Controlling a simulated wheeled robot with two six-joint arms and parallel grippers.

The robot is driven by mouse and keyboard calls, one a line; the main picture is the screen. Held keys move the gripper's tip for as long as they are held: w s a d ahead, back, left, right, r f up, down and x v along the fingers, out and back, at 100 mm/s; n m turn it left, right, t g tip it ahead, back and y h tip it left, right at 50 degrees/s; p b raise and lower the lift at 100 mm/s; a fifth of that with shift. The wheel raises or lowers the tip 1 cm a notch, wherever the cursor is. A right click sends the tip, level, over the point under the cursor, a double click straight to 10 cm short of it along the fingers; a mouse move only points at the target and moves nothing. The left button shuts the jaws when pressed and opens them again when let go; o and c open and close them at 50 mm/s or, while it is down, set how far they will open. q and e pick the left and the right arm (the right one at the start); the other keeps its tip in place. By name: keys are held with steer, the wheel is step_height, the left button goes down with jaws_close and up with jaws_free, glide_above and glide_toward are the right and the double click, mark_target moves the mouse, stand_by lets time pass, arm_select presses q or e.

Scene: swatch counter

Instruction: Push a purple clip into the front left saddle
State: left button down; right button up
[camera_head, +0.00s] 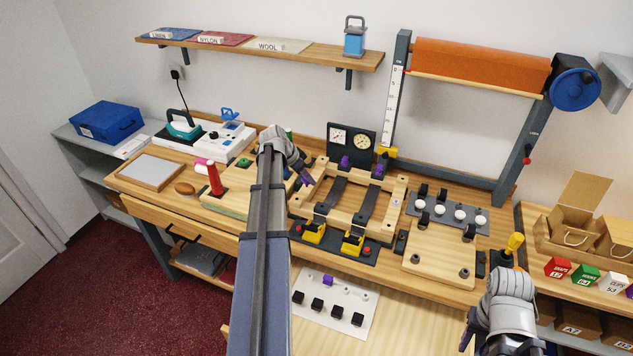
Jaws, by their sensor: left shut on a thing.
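My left gripper (307,179) is over the left side of a wooden frame (398,192). It is shut on a small purple piece that looks like a clip, mostly hidden by the fingers. Two purple clips, (346,162) and (376,172), sit at the frame's back rail. Another purple clip (327,281) is on the white card (335,328) in front. The front left saddle appears to be the dark fitting (320,209) on the front rail, with nothing purple on it. My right gripper (468,332) is low at the right, apart from everything; its fingers are too unclear to judge.
Yellow clamps (353,243) stand before the frame. Several black pieces (317,304) lie on the card. A gauge box (351,143) stands behind the frame. A wooden board (438,255) is at the right, and a red cone (214,180) stands at the left.

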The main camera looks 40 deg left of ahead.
arm_select(q)
steer(key=d+n+y, duration=0.1)
steer(key=n, duration=0.1)
steer(key=w+d+f+n+y, duration=0.1)
steer(key=d+n, duration=0.1)
steer(key=w+d+n+y+b, duration=0.1)
steer(key=n, duration=0.1)
steer(key=shift+w+d+f, duration=0.2)
steer(key=shift+w+d, duration=0.05)
steer(key=shift+d, duration=0.1)
steer(key=shift+f, duration=0.1)
step_height(320, 180, down, 6)
steer(key=b, duration=0.6)
steer(key=shift+f+b, duration=0.3)
steer(key=shift+b, duration=0.15)
stand_by(0.5)
steer(key=shift+f, duration=0.25)
steer(key=shift+f+b, duration=0.7)
steer(key=shift+b, duration=0.3)
stand_by(1.2)
